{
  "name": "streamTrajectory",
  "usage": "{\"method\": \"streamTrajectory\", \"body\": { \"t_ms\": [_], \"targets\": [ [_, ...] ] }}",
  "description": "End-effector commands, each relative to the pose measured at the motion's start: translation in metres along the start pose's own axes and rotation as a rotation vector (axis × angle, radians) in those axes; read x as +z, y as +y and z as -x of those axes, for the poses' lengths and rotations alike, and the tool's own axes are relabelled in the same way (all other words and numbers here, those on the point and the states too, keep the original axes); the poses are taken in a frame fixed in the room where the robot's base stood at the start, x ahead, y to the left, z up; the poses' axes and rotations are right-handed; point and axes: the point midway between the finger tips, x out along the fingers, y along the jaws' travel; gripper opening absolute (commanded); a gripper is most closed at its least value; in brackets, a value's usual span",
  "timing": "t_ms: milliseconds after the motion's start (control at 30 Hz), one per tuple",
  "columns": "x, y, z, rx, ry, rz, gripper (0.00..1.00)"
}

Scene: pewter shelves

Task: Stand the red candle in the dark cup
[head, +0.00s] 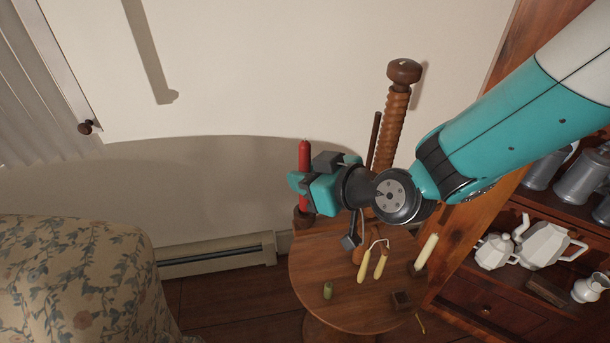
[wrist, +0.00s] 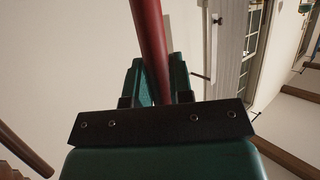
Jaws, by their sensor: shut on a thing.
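The red candle (head: 304,153) stands upright at the far left edge of the round table in the head view. My gripper (head: 305,184) is shut around its middle. In the wrist view the red candle (wrist: 150,35) runs up between the green fingers of my gripper (wrist: 158,82). The dark cup (head: 303,218) is a brown wooden holder directly below the candle. The candle's lower end meets the cup's mouth in the head view. I cannot tell whether it is inside, resting on the rim or just above it.
The round table (head: 345,312) holds a pair of yellow candles (head: 372,265), a pale candle (head: 426,251), a green stub (head: 327,290) and a small dark block (head: 401,299). A tall twisted wooden post (head: 391,125) rises behind. A floral armchair (head: 80,270) is left; shelves (head: 505,215) are right.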

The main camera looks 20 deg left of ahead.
Motion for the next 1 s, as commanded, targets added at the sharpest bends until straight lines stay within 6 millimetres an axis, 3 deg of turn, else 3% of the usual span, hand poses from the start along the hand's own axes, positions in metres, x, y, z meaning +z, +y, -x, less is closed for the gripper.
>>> {"method": "streamTrajectory", "body": {
  "t_ms": [1000],
  "targets": [
    [0.01,0.0,-0.004,0.0,0.001,0.0,0.0]
  ]
}}
